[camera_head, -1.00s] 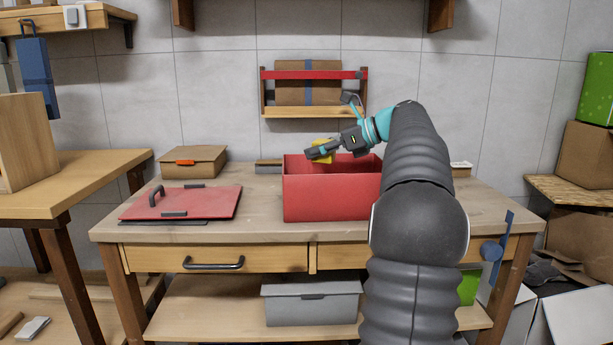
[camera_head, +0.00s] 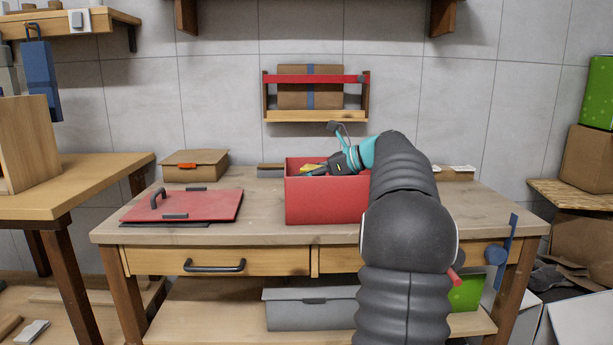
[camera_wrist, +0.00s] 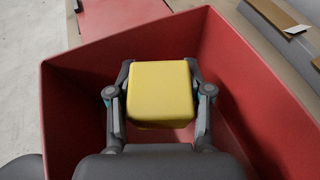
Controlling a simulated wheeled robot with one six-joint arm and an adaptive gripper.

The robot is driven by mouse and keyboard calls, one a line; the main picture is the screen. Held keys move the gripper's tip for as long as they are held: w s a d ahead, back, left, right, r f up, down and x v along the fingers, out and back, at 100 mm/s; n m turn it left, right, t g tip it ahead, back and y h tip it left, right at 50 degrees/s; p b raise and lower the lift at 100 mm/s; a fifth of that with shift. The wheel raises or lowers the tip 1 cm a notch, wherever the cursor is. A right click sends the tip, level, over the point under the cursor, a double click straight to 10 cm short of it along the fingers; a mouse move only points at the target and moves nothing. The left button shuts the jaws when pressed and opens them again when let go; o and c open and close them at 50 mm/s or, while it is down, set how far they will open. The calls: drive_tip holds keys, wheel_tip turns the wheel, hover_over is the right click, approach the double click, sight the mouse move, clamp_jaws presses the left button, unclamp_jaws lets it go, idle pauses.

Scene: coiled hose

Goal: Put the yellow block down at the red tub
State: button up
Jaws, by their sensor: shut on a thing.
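The red tub (camera_head: 326,200) stands open on the workbench, and its red walls surround the view in the wrist camera (camera_wrist: 75,115). My gripper (camera_head: 318,170) reaches down into the tub's opening. It is shut on the yellow block (camera_wrist: 160,90), with one finger on each side.
A red lid (camera_head: 205,207) with a handle lies on the bench (camera_head: 260,232) left of the tub. A cardboard box (camera_head: 195,165) stands at the back left. A wall shelf (camera_head: 316,115) holding a box hangs behind the tub. Bench space between lid and tub is clear.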

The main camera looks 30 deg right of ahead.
drive_tip(key=shift+f, duration=0.55)
drive_tip(key=o, duration=1.2)
drive_tip(key=shift+c, duration=0.2)
drive_tip(key=shift+r, duration=0.3)
drive_tip(key=p+v, duration=0.1)
drive_tip(key=v, duration=1.1)
drive_tip(key=shift+r, duration=0.3)
